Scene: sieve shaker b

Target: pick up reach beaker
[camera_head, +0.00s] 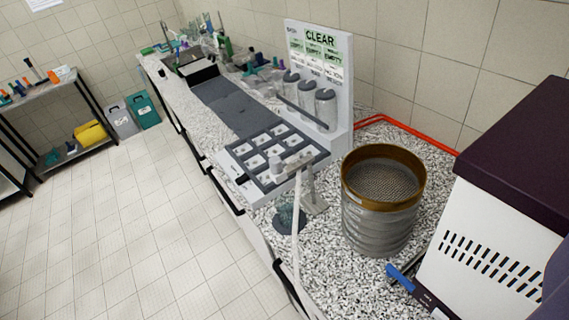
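A small clear beaker-like vessel (290,217) with a dark teal tint stands on the speckled counter, near its front edge. A thin pale tube passes in front of it and hides part of it. It is small, so its rim and contents are hard to make out. Three grey lidded cylinders (326,108) stand in a row on a white rack at the back. I cannot tell whether they are beakers. My gripper does not show in this view.
A grey stand (314,190) with the pale tube (297,240) rises beside the vessel. A brass-rimmed sieve stack (382,235) stands to its right, then a white and dark purple machine (510,220). A compartment tray (270,165) lies behind. The tiled floor (120,230) at left is open.

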